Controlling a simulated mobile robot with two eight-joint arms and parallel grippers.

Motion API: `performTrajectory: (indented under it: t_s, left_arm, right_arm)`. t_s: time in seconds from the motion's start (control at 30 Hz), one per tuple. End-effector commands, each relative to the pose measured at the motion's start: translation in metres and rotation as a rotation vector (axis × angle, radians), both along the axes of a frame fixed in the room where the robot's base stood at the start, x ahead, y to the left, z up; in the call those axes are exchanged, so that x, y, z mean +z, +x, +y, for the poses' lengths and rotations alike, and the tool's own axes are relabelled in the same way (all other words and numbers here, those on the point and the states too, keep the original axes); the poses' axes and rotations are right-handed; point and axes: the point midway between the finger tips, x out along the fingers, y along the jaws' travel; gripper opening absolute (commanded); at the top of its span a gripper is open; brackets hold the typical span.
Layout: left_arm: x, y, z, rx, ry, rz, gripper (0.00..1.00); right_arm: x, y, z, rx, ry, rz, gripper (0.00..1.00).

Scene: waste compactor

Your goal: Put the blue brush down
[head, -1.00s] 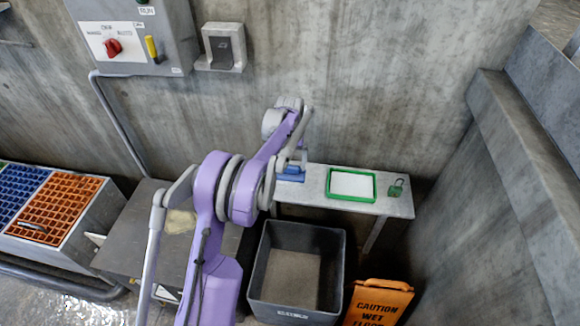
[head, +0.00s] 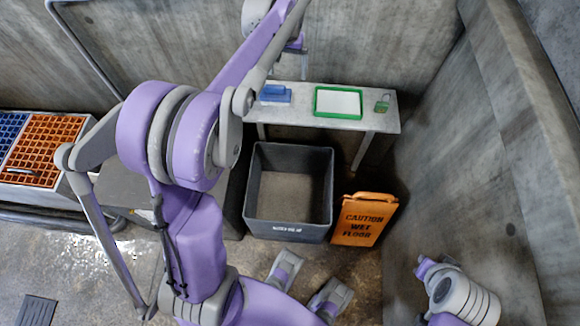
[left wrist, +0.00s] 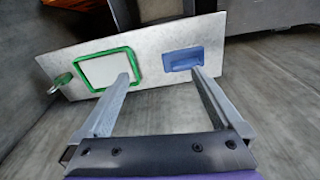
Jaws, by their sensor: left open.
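The blue brush (head: 275,94) lies on the left part of the light grey bench (head: 350,119) against the wall. The left wrist view shows the same brush (left wrist: 184,59) flat on the bench top. My left gripper (left wrist: 160,76) is open and empty, its two fingers spread, and it is clear of the brush. In the head view my left gripper (head: 303,66) hangs above and behind the bench, partly hidden by my arm.
A green-framed white tray (head: 338,102) and a green padlock (head: 382,103) are on the bench. A dark open bin (head: 288,231) and an orange wet floor sign (head: 365,219) stand in front. An orange crate (head: 45,148) is at left. Concrete walls close the back and right.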

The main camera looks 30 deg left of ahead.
Motion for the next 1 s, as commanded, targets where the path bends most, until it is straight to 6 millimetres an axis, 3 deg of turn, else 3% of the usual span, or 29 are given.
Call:
performTrajectory:
  t_s: [0.03, 0.1, 0.3, 0.5, 0.6, 0.8, 1.0]
  left_arm:
    - [0.006, -0.017, -0.023, -0.033, 0.007, -0.022, 1.00]
    - [0.011, -0.039, -0.048, -0.075, 0.018, -0.057, 1.00]
    - [0.008, -0.112, -0.110, -0.194, 0.045, -0.155, 1.00]
    - [-0.018, -0.188, -0.154, -0.303, 0.061, -0.255, 1.00]
    - [-0.034, -0.216, -0.166, -0.344, 0.066, -0.295, 1.00]
    - [-0.054, -0.244, -0.177, -0.385, 0.070, -0.336, 1.00]
    - [-0.055, -0.246, -0.178, -0.390, 0.070, -0.340, 1.00]
  right_arm:
    - [0.000, 0.000, 0.000, 0.000, 0.000, 0.000, 0.00]
    - [0.000, 0.000, 0.000, 0.000, 0.000, 0.000, 0.00]
    - [0.000, 0.000, 0.000, 0.000, 0.000, 0.000, 0.00]
    - [0.000, 0.000, 0.000, 0.000, 0.000, 0.000, 0.00]
    - [0.000, 0.000, 0.000, 0.000, 0.000, 0.000, 0.00]
    - [0.000, 0.000, 0.000, 0.000, 0.000, 0.000, 0.00]
    - [0.000, 0.000, 0.000, 0.000, 0.000, 0.000, 0.00]
